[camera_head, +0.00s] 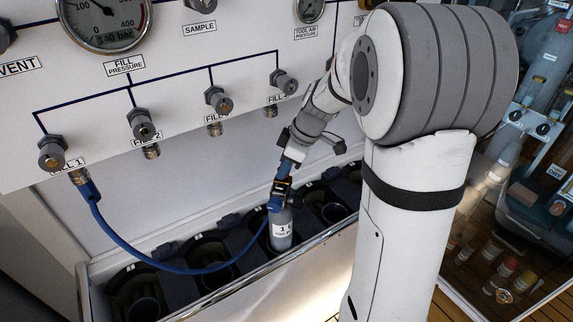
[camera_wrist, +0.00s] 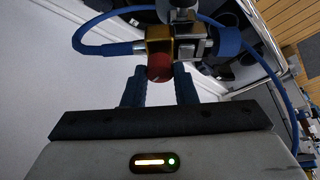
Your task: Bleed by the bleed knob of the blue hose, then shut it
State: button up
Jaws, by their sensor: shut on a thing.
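The blue hose (camera_head: 150,255) runs from the outlet under FILL 1 down and across to a fitting on top of a grey cylinder (camera_head: 281,238) in the rack. It also loops around the fitting in the wrist view (camera_wrist: 92,24). There, a red bleed knob (camera_wrist: 159,68) sits on the brass block (camera_wrist: 157,43) at the hose's end. My gripper (camera_wrist: 160,76) has its two blue fingers either side of the red knob and is shut on it. In the head view my gripper (camera_head: 283,184) is at the fitting above the cylinder; the knob is hidden there.
The fill panel above carries several grey valve knobs, FILL 1 (camera_head: 52,152) at the left. The fill pressure gauge (camera_head: 104,15) has a display reading about 140 bar. Rack sockets (camera_head: 188,258) left of the cylinder look empty. A metal rail (camera_head: 232,286) edges the rack's front.

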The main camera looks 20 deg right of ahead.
jog(key=shift+c, duration=0.6)
jog(key=shift+d, duration=0.2)
jog(key=shift+c, duration=0.6)
jog(key=shift+a, duration=0.15)
jog(key=shift+s+a+m+t+h+b, duration=0.15)
jog(key=shift+m+t+b, duration=0.2)
jog(key=shift+m, duration=0.5)
jog(key=shift+w+m+t+h+b, duration=0.15)
jog(key=shift+m+t+b, duration=0.2)
jog(key=shift+m, duration=0.5)
jog(key=m+h, duration=0.1)
jog(key=m, duration=0.2)
jog(key=shift+s+r+t+p, duration=0.1)
jog(key=shift+s+t+p, duration=0.05)
jog(key=shift+t+p, duration=0.15)
jog(key=shift+a+m+h+p, duration=0.1)
jog(key=shift+m+h+p, duration=0.45)
jog(key=shift+m, duration=0.75)
jog(key=o, duration=1)
